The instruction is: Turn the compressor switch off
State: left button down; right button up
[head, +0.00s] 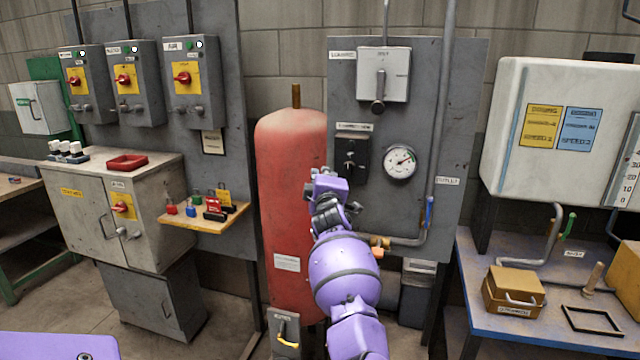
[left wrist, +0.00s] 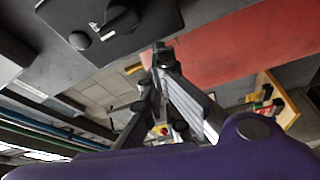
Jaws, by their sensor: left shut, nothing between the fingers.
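The compressor switch (head: 352,150) is a small black box with a rotary knob and a white label above it, on the grey panel right of the red tank. Its knob position is too small to read. In the left wrist view the switch box (left wrist: 125,22) shows at the top, with a dark knob and a round button. My left gripper (head: 314,180) is just below and left of the switch, in front of the tank's edge. In the left wrist view its fingertips (left wrist: 160,52) are together and empty, apart from the knob. My right gripper is not in view.
The red tank (head: 288,150) stands left of the switch. A pressure gauge (head: 400,162) is to its right and a grey lever box (head: 384,74) above. A pipe (head: 440,120) runs down the panel. A small wooden shelf (head: 205,220) holds padlocks.

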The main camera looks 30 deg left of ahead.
pick_arm(q)
jog(key=s+a+v, duration=0.1)
jog(key=v, duration=0.8)
jog(key=shift+s+r, duration=0.15)
jog(key=shift+r, duration=0.15)
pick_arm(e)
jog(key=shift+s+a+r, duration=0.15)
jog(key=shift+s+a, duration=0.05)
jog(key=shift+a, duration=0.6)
